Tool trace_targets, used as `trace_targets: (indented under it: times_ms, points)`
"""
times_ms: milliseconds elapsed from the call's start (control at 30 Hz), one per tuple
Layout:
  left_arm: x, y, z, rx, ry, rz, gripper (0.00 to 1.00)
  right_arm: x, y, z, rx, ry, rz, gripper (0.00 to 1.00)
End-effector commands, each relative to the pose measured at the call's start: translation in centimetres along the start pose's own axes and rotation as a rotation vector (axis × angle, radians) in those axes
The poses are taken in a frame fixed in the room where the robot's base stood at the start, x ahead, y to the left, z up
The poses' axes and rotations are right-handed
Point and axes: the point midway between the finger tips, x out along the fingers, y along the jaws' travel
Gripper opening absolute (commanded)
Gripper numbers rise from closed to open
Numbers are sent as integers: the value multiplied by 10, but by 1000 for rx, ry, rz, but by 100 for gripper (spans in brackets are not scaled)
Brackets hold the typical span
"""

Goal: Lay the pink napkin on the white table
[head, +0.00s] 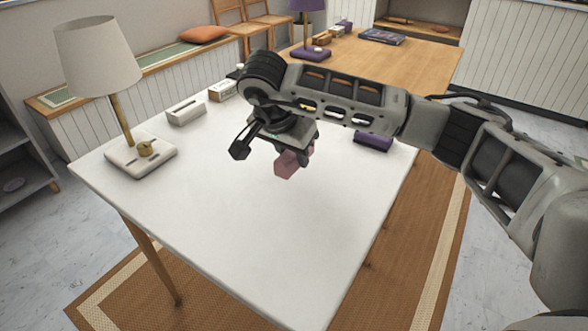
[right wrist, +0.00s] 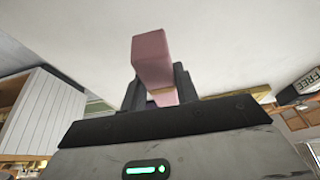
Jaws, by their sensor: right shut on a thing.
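The pink napkin (head: 287,166) is a small folded block held in my right gripper (head: 276,153). It hangs above the white table (head: 240,230), near the middle of its far half. In the right wrist view the pink napkin (right wrist: 152,62) stands out between the two dark fingers of my right gripper (right wrist: 160,88), which is shut on it. The arm hides part of the table behind it. I cannot tell the exact gap between napkin and tabletop. My left gripper is not in view.
A white lamp (head: 98,60) with a small gold thing on its base stands at the table's left. A white holder (head: 187,111) and a small box (head: 222,91) are at the far edge. A purple item (head: 373,143) lies near the right edge. The near tabletop is clear.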

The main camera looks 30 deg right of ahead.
Motion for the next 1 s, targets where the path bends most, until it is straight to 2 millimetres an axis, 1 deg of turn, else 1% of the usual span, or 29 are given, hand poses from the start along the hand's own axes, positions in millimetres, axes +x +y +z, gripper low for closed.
trace_targets:
  times_ms: [33, 200, 300, 400, 500, 733, 867, 900, 967, 1000]
  points:
    - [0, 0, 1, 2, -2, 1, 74, 7, -1, -2, 2, -1, 1, 9]
    - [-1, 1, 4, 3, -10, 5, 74, 16, -4, -4, 1, -1, -1, 9]
    - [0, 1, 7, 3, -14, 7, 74, 27, -5, -7, 1, -1, 2, 9]
    - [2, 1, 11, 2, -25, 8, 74, 42, -5, 1, -2, -3, 2, 9]
    - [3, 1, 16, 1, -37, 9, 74, 52, -5, 5, -1, -1, 0, 9]
    - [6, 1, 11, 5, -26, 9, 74, 52, -6, 5, 0, 0, -2, 9]
    - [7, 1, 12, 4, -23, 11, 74, 55, -6, 6, 0, 0, -2, 9]
    - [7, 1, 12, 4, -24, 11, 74, 54, -6, 6, 0, 0, -2, 36]
    - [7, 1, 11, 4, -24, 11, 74, 54, -6, 6, 0, 0, -2, 52]
    - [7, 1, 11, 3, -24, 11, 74, 54, -6, 6, 0, 0, -2, 52]
